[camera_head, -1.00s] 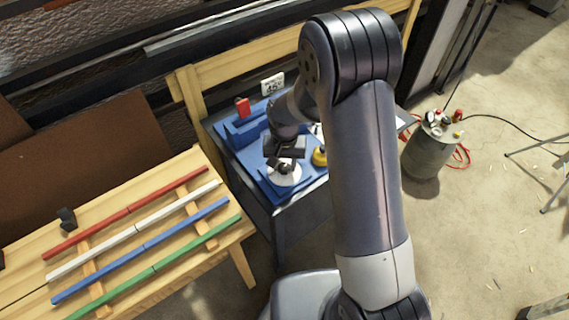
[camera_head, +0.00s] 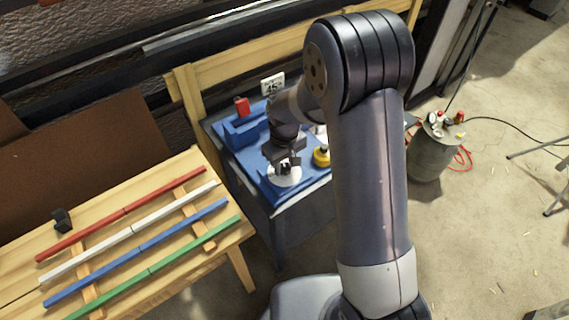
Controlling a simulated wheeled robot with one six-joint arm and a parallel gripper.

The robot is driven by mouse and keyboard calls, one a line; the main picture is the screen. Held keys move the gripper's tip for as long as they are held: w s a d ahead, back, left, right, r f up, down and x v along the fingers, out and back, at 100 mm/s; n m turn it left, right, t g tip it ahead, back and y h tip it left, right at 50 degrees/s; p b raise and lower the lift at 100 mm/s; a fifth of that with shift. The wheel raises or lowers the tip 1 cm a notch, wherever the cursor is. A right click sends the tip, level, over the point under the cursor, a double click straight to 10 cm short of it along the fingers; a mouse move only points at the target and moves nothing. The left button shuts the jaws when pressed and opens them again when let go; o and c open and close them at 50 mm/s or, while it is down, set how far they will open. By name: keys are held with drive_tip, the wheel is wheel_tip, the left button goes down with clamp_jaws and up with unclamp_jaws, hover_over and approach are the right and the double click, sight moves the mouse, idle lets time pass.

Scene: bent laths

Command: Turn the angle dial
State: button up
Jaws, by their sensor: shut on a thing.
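The angle dial (camera_head: 284,178) is a white disc with a dark knob at its centre, on the front part of the blue machine (camera_head: 240,153). My gripper (camera_head: 284,165) points down over the dial and is shut on its dark knob. The gripper and wrist hide part of the knob and the disc's far edge. A small white sign reading 45 (camera_head: 272,84) stands behind the machine.
A red block (camera_head: 242,106) stands at the machine's back left, and a yellow knob (camera_head: 321,157) is close to the right of my gripper. A wooden bench (camera_head: 215,165) with red, white, blue and green laths is at left. A grey canister (camera_head: 432,152) stands at right.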

sight(285, 167)
idle(0.5)
drive_tip(key=o, duration=1)
wheel_tip(285, 167, up, 11)
drive_tip(key=shift+f, duration=0.1)
wheel_tip(285, 167, down, 11)
drive_tip(key=shift+f, duration=0.1)
drive_tip(key=shift+r, duration=0.2)
idle(0.4)
idle(0.3)
